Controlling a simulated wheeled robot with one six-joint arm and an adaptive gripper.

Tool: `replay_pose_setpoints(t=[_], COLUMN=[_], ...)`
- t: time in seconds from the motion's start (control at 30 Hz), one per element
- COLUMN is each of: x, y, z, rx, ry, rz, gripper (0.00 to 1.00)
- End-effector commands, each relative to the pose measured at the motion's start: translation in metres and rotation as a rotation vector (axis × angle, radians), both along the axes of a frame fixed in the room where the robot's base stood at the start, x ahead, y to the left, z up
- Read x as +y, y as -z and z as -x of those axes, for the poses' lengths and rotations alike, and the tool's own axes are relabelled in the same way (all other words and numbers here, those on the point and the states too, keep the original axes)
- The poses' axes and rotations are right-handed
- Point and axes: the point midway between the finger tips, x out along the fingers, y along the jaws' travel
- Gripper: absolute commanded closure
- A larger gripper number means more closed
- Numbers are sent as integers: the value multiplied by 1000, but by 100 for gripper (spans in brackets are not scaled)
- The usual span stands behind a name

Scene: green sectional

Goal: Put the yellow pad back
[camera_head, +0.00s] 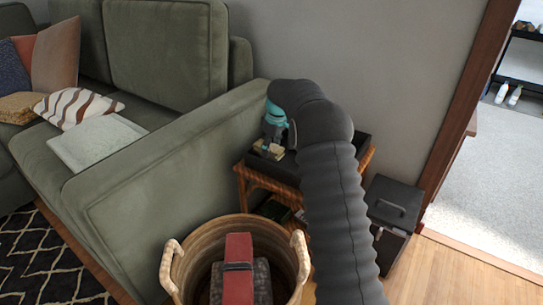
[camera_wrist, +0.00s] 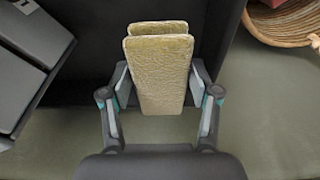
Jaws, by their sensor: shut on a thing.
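The yellow pad (camera_wrist: 160,80) is a thick, textured yellowish block that looks like two layers. My gripper (camera_wrist: 160,92) is shut on it, with one finger on each side. In the head view the yellow pad (camera_head: 268,150) shows small below my teal-marked gripper (camera_head: 272,134). It is at the left part of the black tray (camera_head: 287,170) on a wooden side table (camera_head: 247,180). The dark tray surface (camera_wrist: 95,45) lies behind the pad in the wrist view. I cannot tell whether the pad touches the tray.
A green sofa (camera_head: 160,180) stands left of the side table. A wicker basket (camera_head: 190,260) with a red item (camera_head: 238,265) is in front. A dark lidded box (camera_head: 393,205) stands on the right. My arm hides part of the tray.

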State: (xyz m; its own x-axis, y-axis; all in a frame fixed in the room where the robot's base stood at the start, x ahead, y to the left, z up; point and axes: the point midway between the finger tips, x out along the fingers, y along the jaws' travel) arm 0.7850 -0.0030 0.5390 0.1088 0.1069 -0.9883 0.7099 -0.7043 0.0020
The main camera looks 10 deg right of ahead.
Motion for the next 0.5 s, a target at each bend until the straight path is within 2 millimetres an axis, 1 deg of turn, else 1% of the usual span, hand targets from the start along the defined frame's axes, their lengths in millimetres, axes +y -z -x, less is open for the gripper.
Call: replay_pose_setpoints(t=[0.23, 0.3, 0.5], x=[-1, -2, -3], y=[32, 35, 35], z=[1, 0, 0], rx=[4, 2, 0], ry=[2, 2, 4], rz=[-1, 0, 0], gripper=[71, 71, 71])
